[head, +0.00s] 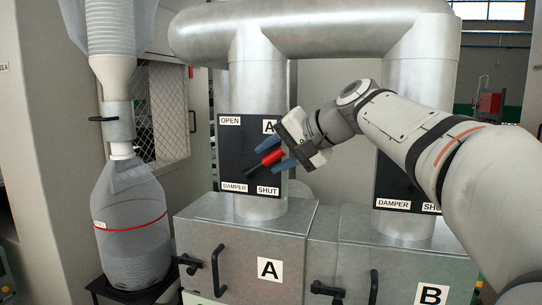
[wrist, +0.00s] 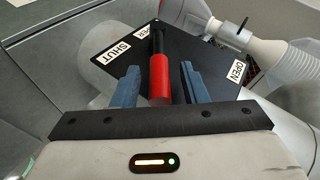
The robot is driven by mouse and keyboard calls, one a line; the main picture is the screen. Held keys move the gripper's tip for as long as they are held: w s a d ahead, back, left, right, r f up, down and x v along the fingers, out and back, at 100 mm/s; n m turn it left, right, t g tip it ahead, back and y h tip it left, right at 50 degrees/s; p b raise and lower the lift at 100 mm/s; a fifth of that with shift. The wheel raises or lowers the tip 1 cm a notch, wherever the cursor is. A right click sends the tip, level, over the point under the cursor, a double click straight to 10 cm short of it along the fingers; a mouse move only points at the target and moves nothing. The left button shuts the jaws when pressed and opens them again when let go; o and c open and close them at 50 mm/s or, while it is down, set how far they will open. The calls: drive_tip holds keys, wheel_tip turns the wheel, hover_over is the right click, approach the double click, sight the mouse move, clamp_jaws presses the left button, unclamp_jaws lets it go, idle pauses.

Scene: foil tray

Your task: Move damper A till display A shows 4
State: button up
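Damper A's plate (head: 232,145) is a black panel on the left duct, labelled OPEN at top left and SHUT at bottom right. Its lever has a red grip (head: 271,158) and a black part that reaches to the lower left. My gripper (head: 284,154) is at the plate's right side, with its blue fingers apart. In the wrist view the red grip (wrist: 159,80) stands between the fingers of my gripper (wrist: 160,84), with a gap on both sides. Display A's reading is not visible in either view.
A metal box marked A (head: 235,250) stands below the plate, with handles on its front. Box B (head: 400,270) and a second damper plate (head: 392,185) are to the right, partly behind my arm. A bagged collector (head: 130,225) stands at left.

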drive_tip(key=shift+d+r, duration=0.15)
drive_tip(key=shift+d, duration=0.05)
drive_tip(key=v, duration=0.7)
drive_tip(key=shift+s+d, duration=0.15)
